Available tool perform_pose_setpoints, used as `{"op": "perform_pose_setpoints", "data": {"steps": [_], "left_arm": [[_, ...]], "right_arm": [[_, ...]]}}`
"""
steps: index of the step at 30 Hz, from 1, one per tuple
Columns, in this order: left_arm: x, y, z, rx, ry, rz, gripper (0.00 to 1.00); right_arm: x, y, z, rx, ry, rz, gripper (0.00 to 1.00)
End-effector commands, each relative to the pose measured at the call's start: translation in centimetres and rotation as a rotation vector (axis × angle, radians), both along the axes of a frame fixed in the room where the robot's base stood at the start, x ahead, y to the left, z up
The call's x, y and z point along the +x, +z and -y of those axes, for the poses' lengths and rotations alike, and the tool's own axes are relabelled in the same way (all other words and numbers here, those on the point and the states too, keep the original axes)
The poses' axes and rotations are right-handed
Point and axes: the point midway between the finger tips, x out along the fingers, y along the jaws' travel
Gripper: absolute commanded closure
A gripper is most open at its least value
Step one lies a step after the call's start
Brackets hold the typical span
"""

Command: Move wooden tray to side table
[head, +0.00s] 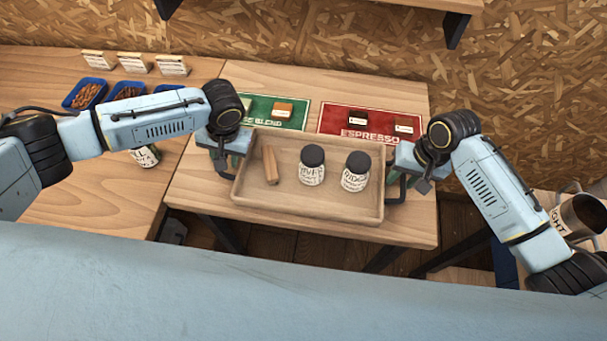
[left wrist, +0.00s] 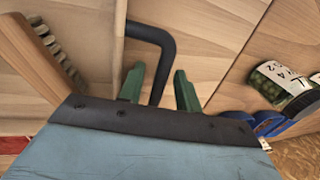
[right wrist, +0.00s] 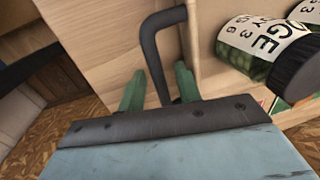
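The wooden tray (head: 310,218) is over the light wooden table in the middle of the head view, level, with a wooden block (head: 270,165) and two dark-lidded jars (head: 311,166) (head: 355,172) in it. I cannot tell if it touches the tabletop. My left gripper (head: 224,163) is at its left black handle, seen in the left wrist view (left wrist: 166,50). The green fingers stand apart on either side of the handle, with gaps. My right gripper (head: 400,182) is at the right handle (right wrist: 150,45), its fingers also apart around it.
A green mat (head: 262,112) and a red ESPRESSO mat (head: 345,122) with small blocks lie behind the tray. The left counter (head: 40,75) holds blue trays of beans (head: 86,94), cards and a jar (head: 145,156).

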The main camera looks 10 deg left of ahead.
Motion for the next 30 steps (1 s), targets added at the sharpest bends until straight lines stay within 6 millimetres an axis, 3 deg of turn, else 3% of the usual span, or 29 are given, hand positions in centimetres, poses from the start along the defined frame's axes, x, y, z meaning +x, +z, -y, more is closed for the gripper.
{"op": "perform_pose_setpoints", "data": {"steps": [7,21,26,30], "left_arm": [[0.1,1.6,0.4,-0.003,-0.001,0.003,0.66],[0.1,10.5,2.3,-0.002,-0.001,0.003,0.66],[0.0,11.6,2.5,-0.001,0.0,0.0,0.66],[0.0,11.8,2.5,0.0,0.0,-0.001,0.66]], "right_arm": [[0.0,0.0,-0.1,0.002,0.001,0.0,0.66],[0.0,0.0,-0.1,0.002,0.001,0.0,0.66],[0.0,0.1,-0.1,0.002,0.001,0.001,0.66],[0.1,1.5,0.2,0.002,0.001,0.003,0.66]]}}
